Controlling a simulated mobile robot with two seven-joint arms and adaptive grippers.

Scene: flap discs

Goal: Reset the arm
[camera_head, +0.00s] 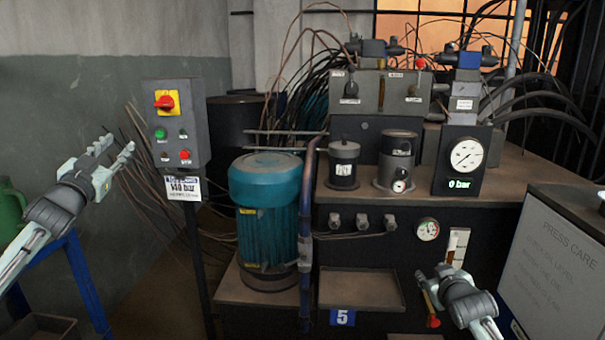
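My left gripper (119,146) is raised at the left, close to the left side of the grey control box (183,130). Its two fingers are apart with nothing between them. My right gripper (431,274) is low at the right, in front of the dark press cabinet and below the small round gauge (427,230). Its fingers are small and partly overlap the background, so I cannot tell how far apart they are. A lever with a red knob (433,322) shows beside and below this gripper; I cannot tell whether they touch.
A teal motor (266,205) and a vertical pipe (306,230) stand in the middle. The bench holds two dark cylinders and a gauge block (462,165) reading 0 bar. A PRESS CARE board (555,260) stands at right. A blue stand (85,280) is at lower left.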

